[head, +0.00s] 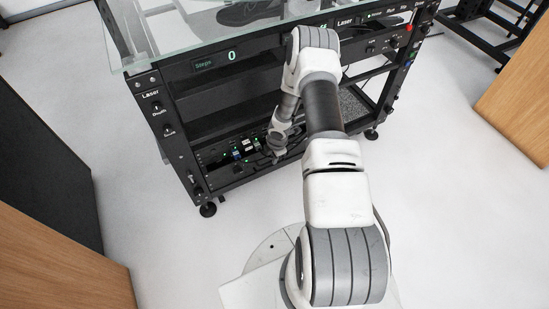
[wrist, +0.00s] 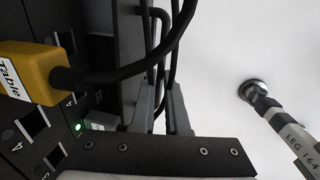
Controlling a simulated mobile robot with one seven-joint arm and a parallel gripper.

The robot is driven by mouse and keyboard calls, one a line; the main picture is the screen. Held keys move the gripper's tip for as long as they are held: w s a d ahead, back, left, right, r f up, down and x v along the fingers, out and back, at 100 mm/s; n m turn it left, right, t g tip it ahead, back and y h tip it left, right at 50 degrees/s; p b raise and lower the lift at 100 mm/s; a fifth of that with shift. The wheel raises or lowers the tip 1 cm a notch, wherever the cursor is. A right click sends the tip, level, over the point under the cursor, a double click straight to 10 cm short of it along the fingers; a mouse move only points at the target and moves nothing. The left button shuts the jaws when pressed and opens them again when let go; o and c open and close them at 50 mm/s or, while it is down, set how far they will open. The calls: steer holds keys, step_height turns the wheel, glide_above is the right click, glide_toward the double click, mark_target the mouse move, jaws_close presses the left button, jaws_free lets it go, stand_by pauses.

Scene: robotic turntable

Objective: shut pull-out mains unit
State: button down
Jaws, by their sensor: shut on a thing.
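The pull-out mains unit (head: 232,160) is a black panel low in the rack, with small lights, sockets and plugs. My gripper (head: 277,151) is at its right part, small and dark in the head view. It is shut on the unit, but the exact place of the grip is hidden. In the wrist view the unit's numbered sockets (wrist: 35,122) stand at the left, with a yellow plug (wrist: 28,70) labelled "Table" and a green light. I cannot tell how far the unit stands out.
The black rack (head: 178,140) carries a glass top (head: 150,45) and stands on feet. Black cables (wrist: 160,50) run beside the sockets. Cabinets flank both sides; the white floor in front is clear.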

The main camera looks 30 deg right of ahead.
steer(key=shift+w+a+p, duration=0.2)
steer(key=shift+w+p, duration=0.8)
steer(key=shift+w, duration=0.9)
steer(key=c, duration=0.9)
jaws_free()
steer(key=shift+w, duration=0.1)
steer(key=shift+c, duration=0.2)
steer(key=shift+d, duration=0.1)
steer(key=s+r+p, duration=0.1)
steer(key=r+p, duration=0.1)
steer(key=r, duration=0.3)
steer(key=s+r+p, duration=0.1)
steer(key=r+p, duration=0.1)
steer(key=r, duration=0.4)
steer(key=s+r+p, duration=0.1)
steer(key=r+p, duration=0.1)
steer(key=r, duration=0.4)
steer(key=shift+s, duration=0.2)
